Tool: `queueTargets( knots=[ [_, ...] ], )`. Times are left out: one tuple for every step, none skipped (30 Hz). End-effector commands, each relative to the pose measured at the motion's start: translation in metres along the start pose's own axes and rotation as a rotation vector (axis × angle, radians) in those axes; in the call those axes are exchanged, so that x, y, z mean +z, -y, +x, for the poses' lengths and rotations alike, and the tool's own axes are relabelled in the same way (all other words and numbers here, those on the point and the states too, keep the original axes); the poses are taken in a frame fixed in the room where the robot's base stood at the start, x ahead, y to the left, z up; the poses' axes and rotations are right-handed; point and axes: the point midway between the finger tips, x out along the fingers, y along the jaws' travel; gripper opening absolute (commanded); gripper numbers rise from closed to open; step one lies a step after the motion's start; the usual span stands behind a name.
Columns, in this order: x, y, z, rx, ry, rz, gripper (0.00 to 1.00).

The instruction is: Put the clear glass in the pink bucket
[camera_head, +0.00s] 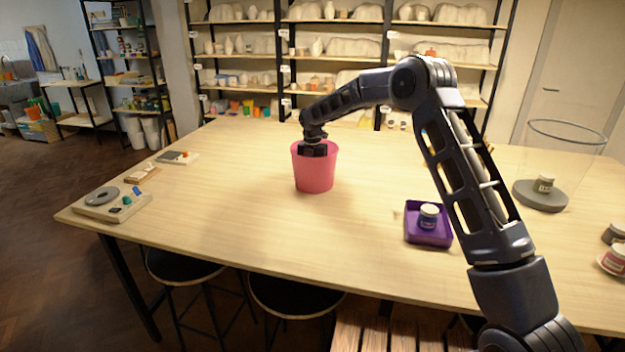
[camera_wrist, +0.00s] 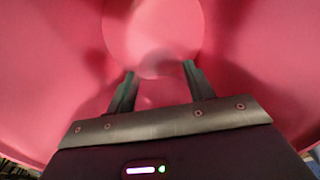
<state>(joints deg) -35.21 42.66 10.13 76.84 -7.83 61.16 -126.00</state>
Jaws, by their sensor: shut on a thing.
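The pink bucket (camera_head: 314,172) stands upright near the middle of the table. My gripper (camera_head: 313,150) points down at its mouth, with the fingers hidden behind the bucket wall in the head view. In the wrist view, the bucket's pink inside (camera_wrist: 250,60) fills the picture around my gripper (camera_wrist: 159,68). The two fingers are apart, shut on the clear glass (camera_wrist: 156,88), which shows only as a faint, see-through outline between them. The glass is inside the bucket's outline; whether it touches the bottom I cannot tell.
A purple tray (camera_head: 428,238) holding a small jar (camera_head: 428,215) is on the table to the right. The table around the bucket is clear.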

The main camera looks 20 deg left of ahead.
Motion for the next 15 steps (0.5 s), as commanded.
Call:
queueTargets(
  knots=[
    [0.000,0.000,0.002,0.000,0.001,0.000,0.20],
    [0.000,0.000,0.003,0.000,0.001,0.000,0.20],
    [0.000,0.000,0.005,0.000,0.000,0.000,0.20],
    [0.000,0.000,0.007,0.000,0.000,0.000,0.20],
    [0.000,0.000,0.009,-0.001,0.000,0.000,0.20],
    [0.000,0.001,0.014,-0.002,0.000,0.000,0.20],
    [0.000,0.001,0.018,-0.002,0.000,0.000,0.20],
    [0.000,0.000,0.022,-0.002,0.000,0.000,0.20],
    [0.000,0.000,0.027,-0.001,0.000,-0.001,0.20],
    [0.000,0.000,0.032,-0.001,0.000,-0.001,0.20],
    [0.000,0.000,0.036,-0.001,0.000,-0.001,0.20],
    [0.000,0.000,0.040,-0.001,0.000,-0.001,0.20],
    [0.000,0.000,0.043,-0.001,0.000,0.000,0.20],
    [0.000,0.000,0.045,0.000,0.000,0.000,0.20],
    [0.000,0.000,0.045,0.000,0.001,0.000,0.20]
  ],
)
